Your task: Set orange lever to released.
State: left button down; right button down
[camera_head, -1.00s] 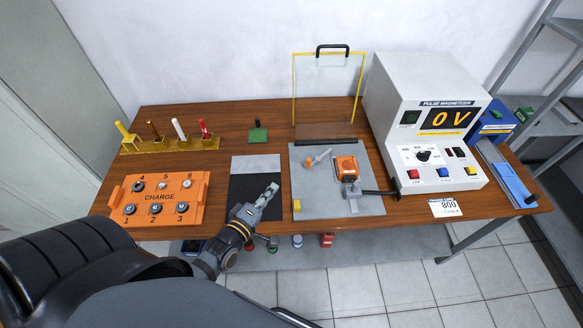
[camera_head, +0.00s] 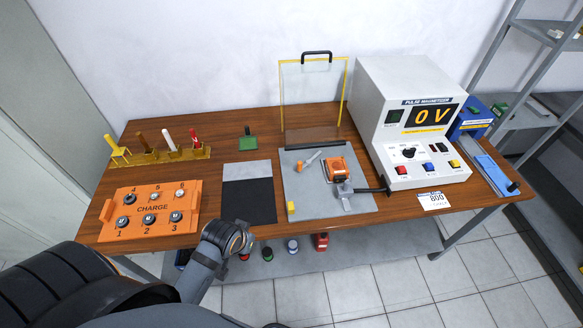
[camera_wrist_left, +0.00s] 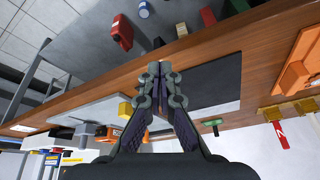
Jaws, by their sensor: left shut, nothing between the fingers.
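The orange lever (camera_head: 308,160), a small angled handle with an orange part and a pale part, is on the grey plate (camera_head: 310,205). Beside it is an orange block (camera_head: 336,168) with a grey clamp. In the head view my left arm reaches to the table's front edge, left of the plate. The fingers are hidden there behind the wrist. In the left wrist view my left gripper (camera_wrist_left: 157,72) is shut and empty, apart from the lever. My right gripper is not in view.
A clear upright shield (camera_head: 312,95) stands behind the plate. The pulse magnetizer box (camera_head: 410,110) is to its right. The orange charge panel (camera_head: 150,208) and a dark mat (camera_head: 247,200) are to its left. Several small items are on the shelf below.

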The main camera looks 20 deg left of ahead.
pick_arm(q)
jog(key=s+a+f+g+b, duration=0.1)
jog(key=s+f+b, duration=0.15)
jog(key=f, duration=1.25)
jog(key=s+a+f+g+b, duration=0.15)
jog(key=s+f, duration=0.25)
jog(key=f, duration=1)
jog(key=s+a+f+b, duration=0.1)
jog(key=s+f+b, duration=0.3)
jog(key=s+f, duration=1.3)
jog(key=shift+g, duration=0.35)
jog(key=shift+a, duration=0.15)
